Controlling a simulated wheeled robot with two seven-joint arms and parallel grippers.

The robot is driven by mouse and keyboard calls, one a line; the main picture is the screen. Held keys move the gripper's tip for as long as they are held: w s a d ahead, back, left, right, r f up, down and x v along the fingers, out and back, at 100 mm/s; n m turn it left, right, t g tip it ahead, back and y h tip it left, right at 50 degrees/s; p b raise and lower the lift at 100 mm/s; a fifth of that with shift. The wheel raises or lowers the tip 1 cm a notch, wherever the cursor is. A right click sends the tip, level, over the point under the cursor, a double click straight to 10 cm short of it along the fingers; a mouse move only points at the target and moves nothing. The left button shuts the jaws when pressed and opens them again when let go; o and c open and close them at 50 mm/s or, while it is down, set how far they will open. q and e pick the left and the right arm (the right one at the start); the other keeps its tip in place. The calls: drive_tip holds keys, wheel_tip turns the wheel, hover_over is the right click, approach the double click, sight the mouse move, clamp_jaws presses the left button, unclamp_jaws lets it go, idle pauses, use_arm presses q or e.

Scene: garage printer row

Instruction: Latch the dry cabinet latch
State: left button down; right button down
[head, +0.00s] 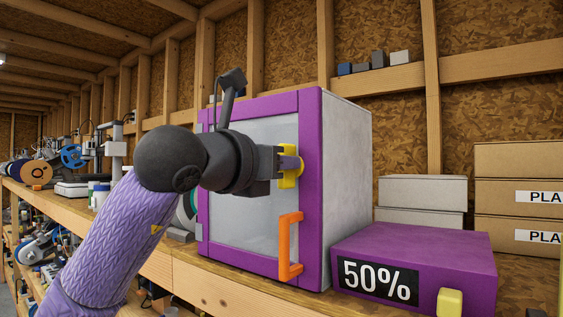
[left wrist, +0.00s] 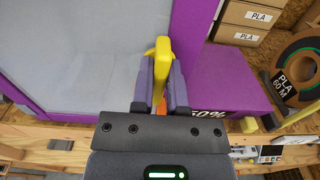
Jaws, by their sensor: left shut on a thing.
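The dry cabinet (head: 310,190) is a purple-framed box with a glass door and a grey side, standing on the wooden bench with its door against the frame. Its yellow latch (head: 289,166) is on the right side of the door, above an orange handle (head: 290,247). My left gripper (head: 285,163) is shut on the latch. In the left wrist view the yellow latch (left wrist: 161,58) stands upright between the two fingers (left wrist: 160,85). The fingers hide part of the latch. My right gripper is not in view.
A purple box marked 50% (head: 420,262) with a yellow knob (head: 449,302) stands right of the cabinet. PLA boxes (head: 520,195) are stacked behind it. A spool (left wrist: 297,70) shows at right in the left wrist view. The bench (head: 215,278) runs left with printers.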

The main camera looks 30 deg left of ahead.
use_arm(q)
drive_tip(key=m, duration=0.4)
drive_tip(key=shift+d, duration=0.1)
drive_tip(key=m+p, duration=0.1)
drive_tip(key=m, duration=0.3)
drive_tip(key=shift+d+m, duration=0.1)
drive_tip(key=shift+m, duration=0.3)
drive_tip(key=m, duration=0.4)
drive_tip(key=shift+f+m+p, duration=0.15)
drive_tip(key=shift+m+p, duration=0.15)
drive_tip(key=shift+d+f+m, duration=0.1)
drive_tip(key=shift+f+m, duration=0.05)
drive_tip(key=shift+m, duration=1.85)
drive_tip(key=shift+p, duration=0.3)
drive_tip(key=c, duration=0.6)
unclamp_jaws()
drive_tip(key=shift+c, duration=0.2)
